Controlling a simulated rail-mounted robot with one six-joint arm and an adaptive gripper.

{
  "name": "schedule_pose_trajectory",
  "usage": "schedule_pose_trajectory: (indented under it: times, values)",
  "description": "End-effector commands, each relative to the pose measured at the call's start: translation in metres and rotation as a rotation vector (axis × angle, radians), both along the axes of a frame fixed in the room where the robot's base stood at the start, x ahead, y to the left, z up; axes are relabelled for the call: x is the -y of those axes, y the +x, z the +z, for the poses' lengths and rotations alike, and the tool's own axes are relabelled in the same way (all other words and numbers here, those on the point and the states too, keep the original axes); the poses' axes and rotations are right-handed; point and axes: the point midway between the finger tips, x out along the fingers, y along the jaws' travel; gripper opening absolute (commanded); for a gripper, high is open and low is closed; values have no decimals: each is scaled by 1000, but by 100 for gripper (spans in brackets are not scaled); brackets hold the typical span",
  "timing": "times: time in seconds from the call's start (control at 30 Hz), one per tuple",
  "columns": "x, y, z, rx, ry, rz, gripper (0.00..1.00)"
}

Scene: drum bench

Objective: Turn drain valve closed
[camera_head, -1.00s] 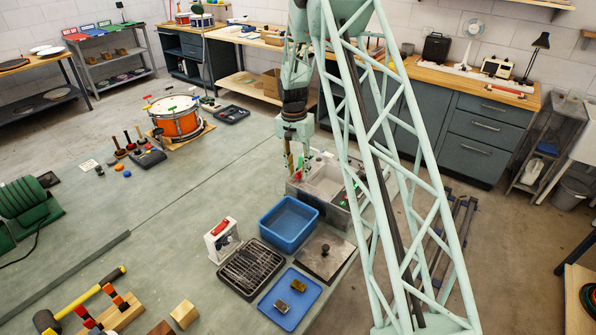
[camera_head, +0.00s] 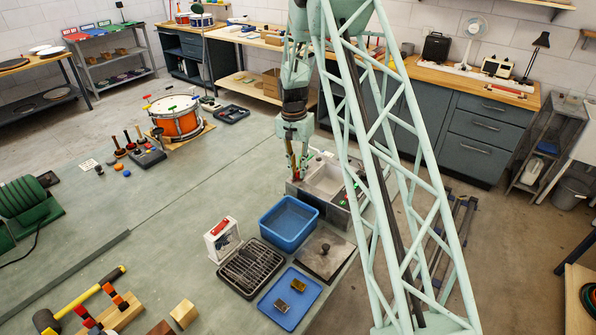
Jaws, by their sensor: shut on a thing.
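My gripper (camera_head: 298,172) points down at the left rim of the grey sink unit (camera_head: 325,178), at the back right of the green bench. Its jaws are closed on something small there. The drain valve is too small and too covered by the fingers to make out clearly. My lattice arm crosses in front of the right part of the sink, where small green and red spots show.
A blue basin (camera_head: 289,222), a dark wire rack (camera_head: 251,268), a grey plate with a knob (camera_head: 325,256) and a blue tray (camera_head: 290,299) stand in front of the sink. An orange drum (camera_head: 175,118) stands further left. The bench middle is clear.

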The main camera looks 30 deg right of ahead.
Motion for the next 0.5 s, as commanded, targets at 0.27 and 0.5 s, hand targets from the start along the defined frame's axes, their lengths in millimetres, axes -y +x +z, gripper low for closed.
schedule_pose_trajectory:
  times: [0.27, 0.5]
  values:
    - [0, 0, -1, 2, -1, 124, 3]
    - [-1, 0, -1, 1, -1, 298, 3]
